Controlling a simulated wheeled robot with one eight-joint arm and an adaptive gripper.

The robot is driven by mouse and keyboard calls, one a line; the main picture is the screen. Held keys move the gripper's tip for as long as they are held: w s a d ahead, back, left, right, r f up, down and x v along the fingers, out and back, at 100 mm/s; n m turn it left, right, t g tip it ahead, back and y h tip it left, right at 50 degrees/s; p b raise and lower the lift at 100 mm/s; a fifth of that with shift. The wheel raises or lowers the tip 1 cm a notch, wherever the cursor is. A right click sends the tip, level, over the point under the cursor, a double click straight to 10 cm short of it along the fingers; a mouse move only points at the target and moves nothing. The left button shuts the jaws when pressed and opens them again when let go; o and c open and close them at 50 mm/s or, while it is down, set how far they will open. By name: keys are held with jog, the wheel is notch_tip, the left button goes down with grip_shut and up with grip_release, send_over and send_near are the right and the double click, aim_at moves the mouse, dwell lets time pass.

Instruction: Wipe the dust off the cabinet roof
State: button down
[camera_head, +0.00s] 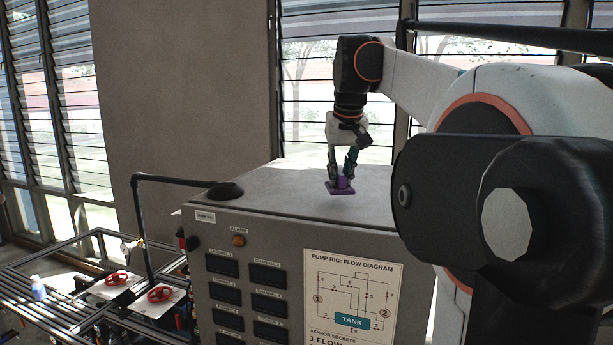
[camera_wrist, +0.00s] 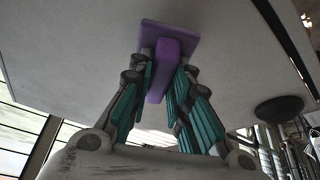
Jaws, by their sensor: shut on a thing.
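The cabinet (camera_head: 232,243) is a grey box with displays and a flow diagram on its front. Its flat roof (camera_head: 268,188) is pale grey and looks slightly mottled; I cannot tell where dust lies. My gripper (camera_head: 344,177) points down over the roof and is shut on a purple wiper (camera_head: 343,190). In the wrist view the teal fingers of my gripper (camera_wrist: 163,85) close on the upright handle of the purple wiper (camera_wrist: 170,38). The wiper's flat base appears to rest on the roof (camera_wrist: 80,45); exact contact is hard to tell.
A frame with red valve wheels (camera_head: 117,279) stands to the left. Louvred windows (camera_head: 335,90) and a wall panel (camera_head: 183,90) stand behind.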

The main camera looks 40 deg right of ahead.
aim_at(339, 173)
jog(key=r+p, duration=0.1)
jog(key=r, duration=0.2)
jog(key=shift+a+p, duration=0.3)
jog(key=shift+p, duration=0.1)
jog(key=shift+d+r+p, duration=0.2)
jog(key=shift+r+p, duration=0.4)
jog(key=shift+r, duration=0.05)
jog(key=shift+a, duration=0.1)
